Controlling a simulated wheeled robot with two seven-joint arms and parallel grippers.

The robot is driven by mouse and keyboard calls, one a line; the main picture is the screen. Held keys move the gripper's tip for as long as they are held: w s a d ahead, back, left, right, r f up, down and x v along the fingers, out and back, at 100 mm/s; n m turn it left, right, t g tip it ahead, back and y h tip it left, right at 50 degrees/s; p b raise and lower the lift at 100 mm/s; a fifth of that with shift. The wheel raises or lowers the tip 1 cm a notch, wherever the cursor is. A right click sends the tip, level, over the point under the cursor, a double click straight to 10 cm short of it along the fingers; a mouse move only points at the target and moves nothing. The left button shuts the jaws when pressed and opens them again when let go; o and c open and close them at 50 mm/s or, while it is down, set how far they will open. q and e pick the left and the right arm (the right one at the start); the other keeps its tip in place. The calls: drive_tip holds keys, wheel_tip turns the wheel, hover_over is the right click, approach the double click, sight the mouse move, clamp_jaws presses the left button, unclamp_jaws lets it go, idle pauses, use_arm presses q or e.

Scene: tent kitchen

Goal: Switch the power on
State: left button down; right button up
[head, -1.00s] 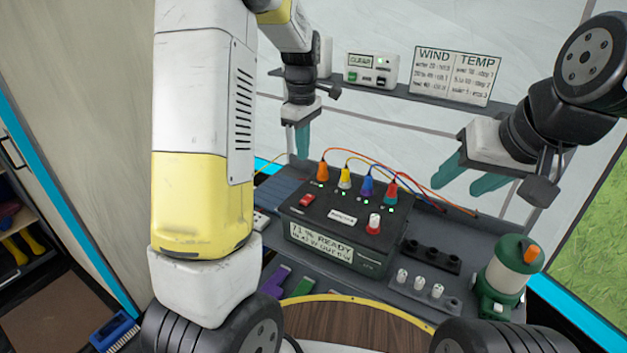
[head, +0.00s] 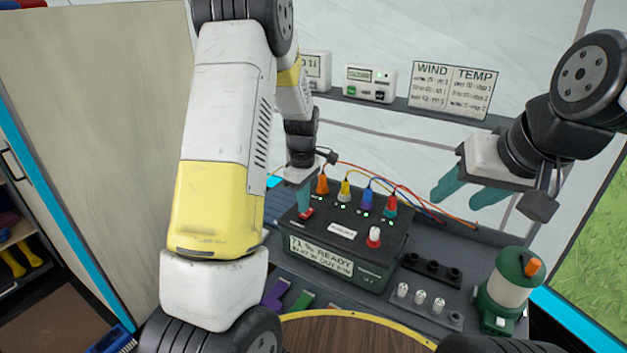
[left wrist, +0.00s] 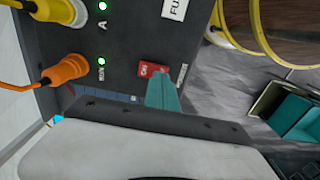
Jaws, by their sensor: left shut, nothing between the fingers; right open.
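The black power box (head: 345,243) stands on the grey bench, its display reading "71% READY". Its red switch (head: 305,214) is at the top left of the box, partly hidden by my left gripper (head: 304,208). In the left wrist view the red switch (left wrist: 150,70) shows right at the teal fingertips (left wrist: 160,82); whether they touch it I cannot tell. My left gripper is shut and empty, pointing down. My right gripper (head: 458,196) is open and empty, above the bench to the right of the box.
Coloured plugs with cables (head: 367,188) rise from the back of the box. A green lantern (head: 508,290) and a strip of white knobs (head: 421,298) stand to the right. A shelf behind holds a small white device (head: 369,84) and the WIND/TEMP board (head: 452,90).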

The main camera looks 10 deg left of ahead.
use_arm(q)
drive_tip(key=shift+f, duration=0.5)
drive_tip(key=shift+s+f, duration=0.45)
drive_tip(key=shift+f, duration=0.15)
drive_tip(key=shift+w, duration=0.1)
drive_tip(key=shift+w+d+r, duration=0.2)
drive_tip(key=shift+w+r, duration=0.1)
drive_tip(key=shift+w, duration=0.35)
drive_tip(key=shift+w+r, duration=0.1)
drive_tip(key=shift+r, duration=0.05)
drive_tip(key=shift+w+r, duration=0.15)
drive_tip(key=shift+r, duration=0.15)
wheel_tip(320, 180, up, 14)
drive_tip(key=s, duration=0.1)
drive_tip(key=shift+a+f, duration=0.2)
